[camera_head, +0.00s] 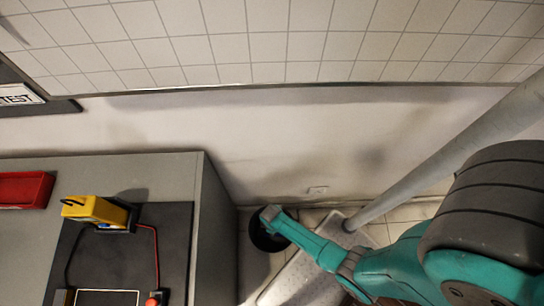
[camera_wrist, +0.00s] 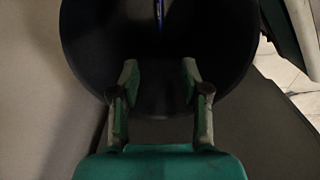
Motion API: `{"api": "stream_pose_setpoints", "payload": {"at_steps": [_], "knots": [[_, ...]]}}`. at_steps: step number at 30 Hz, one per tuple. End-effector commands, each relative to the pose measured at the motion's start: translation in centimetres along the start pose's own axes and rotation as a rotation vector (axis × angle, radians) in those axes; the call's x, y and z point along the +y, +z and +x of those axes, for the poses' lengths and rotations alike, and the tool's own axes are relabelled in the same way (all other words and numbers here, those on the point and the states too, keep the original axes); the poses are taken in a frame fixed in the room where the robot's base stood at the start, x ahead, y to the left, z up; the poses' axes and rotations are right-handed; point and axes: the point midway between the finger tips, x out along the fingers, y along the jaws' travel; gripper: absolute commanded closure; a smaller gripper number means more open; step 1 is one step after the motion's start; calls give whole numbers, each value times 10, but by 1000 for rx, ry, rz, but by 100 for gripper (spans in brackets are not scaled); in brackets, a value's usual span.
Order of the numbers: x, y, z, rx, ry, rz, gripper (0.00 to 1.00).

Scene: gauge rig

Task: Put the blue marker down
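The blue marker (camera_wrist: 159,13) shows as a thin blue strip at the top of the wrist view, inside the dark mouth of a black round bin (camera_wrist: 225,70). It is apart from my fingers, and whether it touches the bin's wall or bottom cannot be told. My gripper (camera_wrist: 160,72) is open, with an empty gap between its two fingers, over the bin's mouth. In the head view my gripper (camera_head: 271,214) is over the black bin (camera_head: 262,240) on the floor, which it partly hides. The marker cannot be made out there.
A grey bench (camera_head: 170,175) stands left of the bin. On it are a red tray (camera_head: 24,189), a yellow meter (camera_head: 94,211) on a dark mat (camera_head: 178,235), and a red button (camera_head: 152,301). A wall with tiles is behind.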

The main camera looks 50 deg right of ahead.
Motion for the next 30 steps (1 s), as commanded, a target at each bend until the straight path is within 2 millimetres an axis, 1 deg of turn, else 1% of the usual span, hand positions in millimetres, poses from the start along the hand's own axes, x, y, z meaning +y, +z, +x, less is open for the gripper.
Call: {"api": "stream_pose_setpoints", "payload": {"at_steps": [13,16,19,30], "knots": [[0,0,0,0,0,0,54],[0,0,-3,1,1,0,54],[0,0,-13,1,1,0,54],[0,0,-60,2,2,0,54]]}}
